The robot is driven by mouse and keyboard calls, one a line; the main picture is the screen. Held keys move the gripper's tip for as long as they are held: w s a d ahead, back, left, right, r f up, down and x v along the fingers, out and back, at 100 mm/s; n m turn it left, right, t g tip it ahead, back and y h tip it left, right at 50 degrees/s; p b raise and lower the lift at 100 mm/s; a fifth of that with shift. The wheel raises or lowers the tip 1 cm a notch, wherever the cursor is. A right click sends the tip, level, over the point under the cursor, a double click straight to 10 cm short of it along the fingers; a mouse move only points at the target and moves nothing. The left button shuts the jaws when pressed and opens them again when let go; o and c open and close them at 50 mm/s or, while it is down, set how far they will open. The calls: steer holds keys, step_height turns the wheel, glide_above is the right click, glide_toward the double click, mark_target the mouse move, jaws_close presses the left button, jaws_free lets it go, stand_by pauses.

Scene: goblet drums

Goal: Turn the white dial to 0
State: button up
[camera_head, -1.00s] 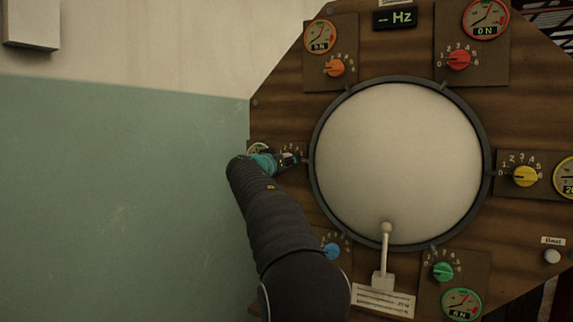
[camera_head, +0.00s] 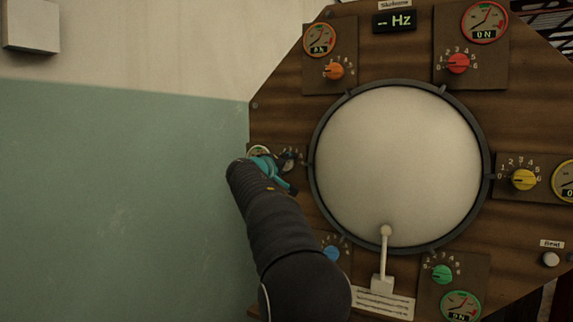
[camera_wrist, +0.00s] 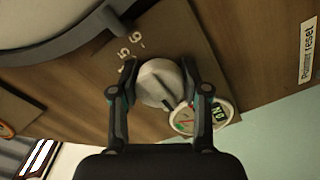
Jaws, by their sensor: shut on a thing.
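In the wrist view, the white dial (camera_wrist: 154,88) sits on its small wooden panel between the two fingers of my gripper (camera_wrist: 158,70), which is shut on it. A round gauge (camera_wrist: 203,117) lies beside the right finger, partly covered. In the head view, my gripper (camera_head: 287,172) is at the panel left of the drum and hides most of the dial.
The large round drum (camera_head: 398,160) stands right of my gripper. Orange (camera_head: 334,72), red (camera_head: 458,64), yellow (camera_head: 523,180), green (camera_head: 442,274) and blue (camera_head: 331,253) dials surround it. A lever (camera_head: 385,255) stands at its lower edge. The green wall (camera_head: 120,200) at left is clear.

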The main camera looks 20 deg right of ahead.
steer(key=shift+n, duration=0.3)
steer(key=o, duration=1.2)
steer(key=v, duration=1.2)
